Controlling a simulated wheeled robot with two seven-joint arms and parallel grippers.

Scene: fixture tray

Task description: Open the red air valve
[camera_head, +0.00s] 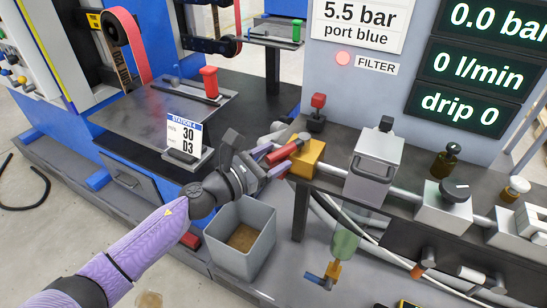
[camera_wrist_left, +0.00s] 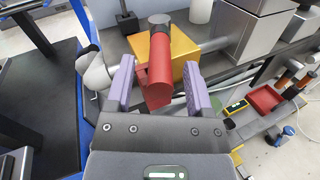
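The red air valve is a brass-yellow block (camera_head: 308,157) with a red lever handle (camera_head: 284,152), on the grey bench at the left end of a pipe. My left gripper (camera_head: 277,162) is at the handle. In the left wrist view, the red handle (camera_wrist_left: 157,75) lies between the two purple fingers (camera_wrist_left: 158,88), with the yellow block (camera_wrist_left: 180,55) just beyond. The fingers are apart, with a visible gap on the right side of the handle; on the left side the gap is very small or closed. My right gripper is not in view.
A grey bin (camera_head: 242,240) stands below my left wrist. A red-topped black post (camera_head: 317,112) stands behind the valve. A grey filter housing (camera_head: 374,165) is to its right on the pipe. A display (camera_head: 474,62) reads 0.0 bar, 0 l/min.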

